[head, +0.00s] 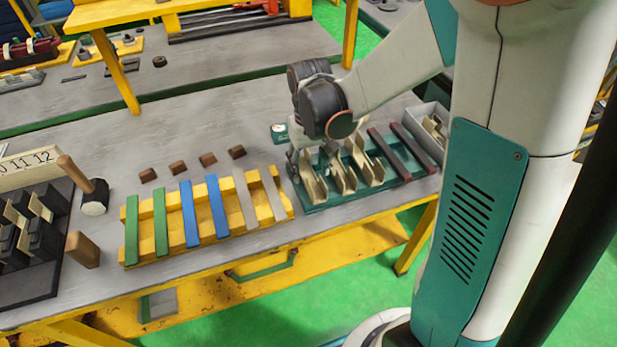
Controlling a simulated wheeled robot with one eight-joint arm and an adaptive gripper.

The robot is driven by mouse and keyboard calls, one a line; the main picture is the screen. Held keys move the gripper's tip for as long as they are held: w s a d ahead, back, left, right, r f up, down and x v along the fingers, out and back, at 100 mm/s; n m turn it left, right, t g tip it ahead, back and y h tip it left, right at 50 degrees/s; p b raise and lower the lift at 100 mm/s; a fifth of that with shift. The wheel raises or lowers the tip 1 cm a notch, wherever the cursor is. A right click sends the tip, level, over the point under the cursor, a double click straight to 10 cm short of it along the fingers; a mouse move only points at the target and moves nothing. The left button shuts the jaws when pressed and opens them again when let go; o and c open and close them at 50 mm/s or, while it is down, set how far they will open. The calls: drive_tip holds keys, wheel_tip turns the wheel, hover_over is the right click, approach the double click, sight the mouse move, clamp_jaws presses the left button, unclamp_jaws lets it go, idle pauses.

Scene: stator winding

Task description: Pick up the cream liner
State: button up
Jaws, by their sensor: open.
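Several cream liners, bent channel-shaped pieces, stand in a row on a green tray (328,203) on the grey bench. The leftmost liner (312,182) is just below my gripper (308,158). A middle liner (343,176) and a right liner (369,166) stand beside it. My gripper points down over the left end of the tray. It is open, and I see nothing held in it. The dark wrist hides much of the fingers and the back of the tray, so I cannot tell whether a finger touches a liner.
Two dark red strips (389,155) lie on the tray's right part. A grey bin (437,112) holds more cream pieces at right. A yellow rack (205,239) with green, blue and grey strips is left of the tray.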

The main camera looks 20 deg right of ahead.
sight(309, 173)
wheel_tip(309, 173, down, 3)
drive_tip(key=shift+r+b, duration=0.1)
drive_tip(key=shift+b, duration=0.3)
drive_tip(key=c, duration=0.9)
drive_tip(key=shift+r, duration=0.15)
